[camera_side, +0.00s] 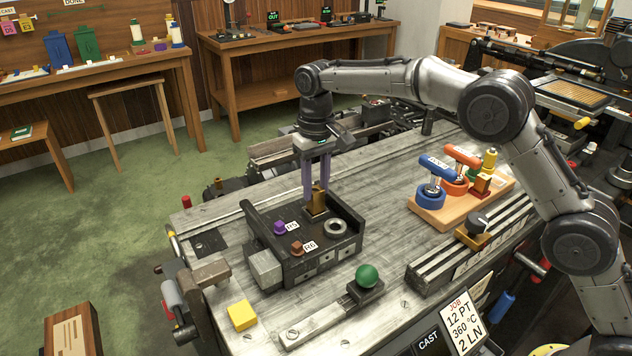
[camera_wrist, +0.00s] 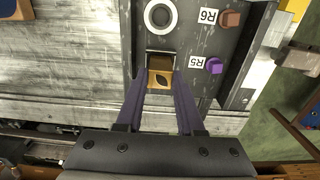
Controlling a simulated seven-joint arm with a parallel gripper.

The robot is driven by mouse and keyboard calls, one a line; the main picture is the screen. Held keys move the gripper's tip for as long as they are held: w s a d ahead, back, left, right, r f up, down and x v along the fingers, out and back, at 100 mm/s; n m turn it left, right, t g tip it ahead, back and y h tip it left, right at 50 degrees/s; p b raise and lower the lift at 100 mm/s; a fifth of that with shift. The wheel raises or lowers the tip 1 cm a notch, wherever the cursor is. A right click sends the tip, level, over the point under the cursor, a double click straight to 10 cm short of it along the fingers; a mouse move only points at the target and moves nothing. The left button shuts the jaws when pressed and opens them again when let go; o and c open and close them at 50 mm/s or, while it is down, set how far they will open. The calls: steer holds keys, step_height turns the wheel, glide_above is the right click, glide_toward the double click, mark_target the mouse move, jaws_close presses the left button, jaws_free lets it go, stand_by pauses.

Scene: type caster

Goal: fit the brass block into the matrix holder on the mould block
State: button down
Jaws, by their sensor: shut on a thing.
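The brass block (camera_side: 318,196) is upright between the two purple fingers of my gripper (camera_side: 317,186), at the back of the dark mould block (camera_side: 338,258). In the wrist view the brass block (camera_wrist: 160,79) shows a dark leaf-shaped mark on its face. My gripper (camera_wrist: 162,88) is shut on it, one finger on each side. A pale-edged opening (camera_wrist: 160,59), seemingly the matrix holder, borders the brass block. The block's lower end is hidden, so I cannot tell how deep it sits.
On the mould block are a round ring (camera_side: 335,227), a purple knob (camera_side: 280,227) marked R5 and a brown knob (camera_side: 297,246) marked R6. A green ball-topped lever (camera_side: 367,276) and a yellow block (camera_side: 242,315) are in front. A wooden stand (camera_side: 441,212) with coloured handles is at right.

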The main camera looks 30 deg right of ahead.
mark_target(316, 189)
steer(key=shift+f, duration=0.55)
steer(key=shift+c, duration=2.2)
jaws_free()
steer(key=shift+f, duration=0.1)
step_height(316, 189, up, 14)
